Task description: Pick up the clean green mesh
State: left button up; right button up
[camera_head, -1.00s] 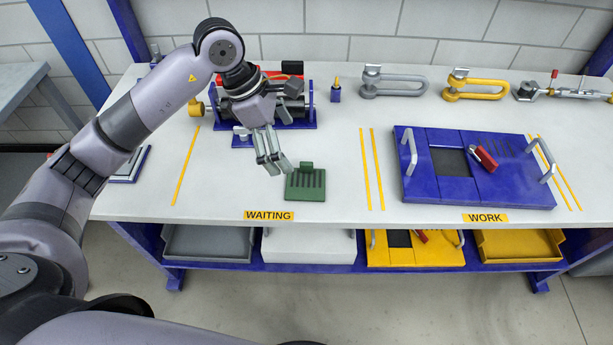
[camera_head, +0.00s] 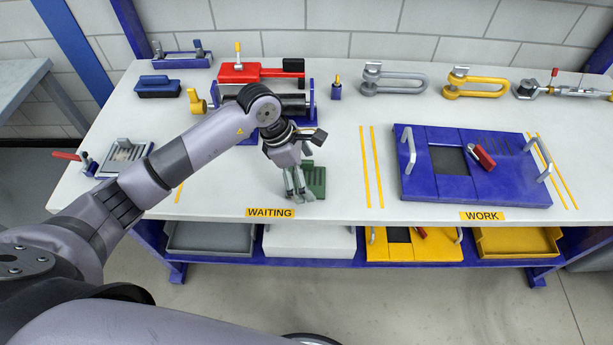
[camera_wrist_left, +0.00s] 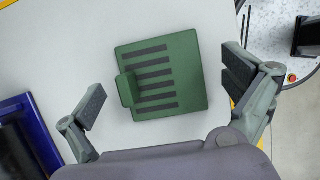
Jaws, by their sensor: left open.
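The green mesh (camera_head: 317,180) is a flat green plate with dark slots and a small raised grip. It lies on the white table in the waiting area, partly hidden by my left gripper in the head view. The left wrist view shows the whole green mesh (camera_wrist_left: 187,76), with its grip toward the left. My left gripper (camera_head: 300,198) is open at its near left edge. In the left wrist view, the open fingers (camera_wrist_left: 160,90) stand to either side of the mesh and hold nothing. My right gripper is not in view.
The blue plate fixture (camera_head: 520,185) with handles and a red lever sits in the work area. A red tool (camera_head: 262,72) and a grey clamp tray (camera_head: 122,158) stand left. Shackles (camera_head: 395,80) line the back.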

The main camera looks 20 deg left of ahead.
pick_arm(q)
jog(key=c, duration=1.4)
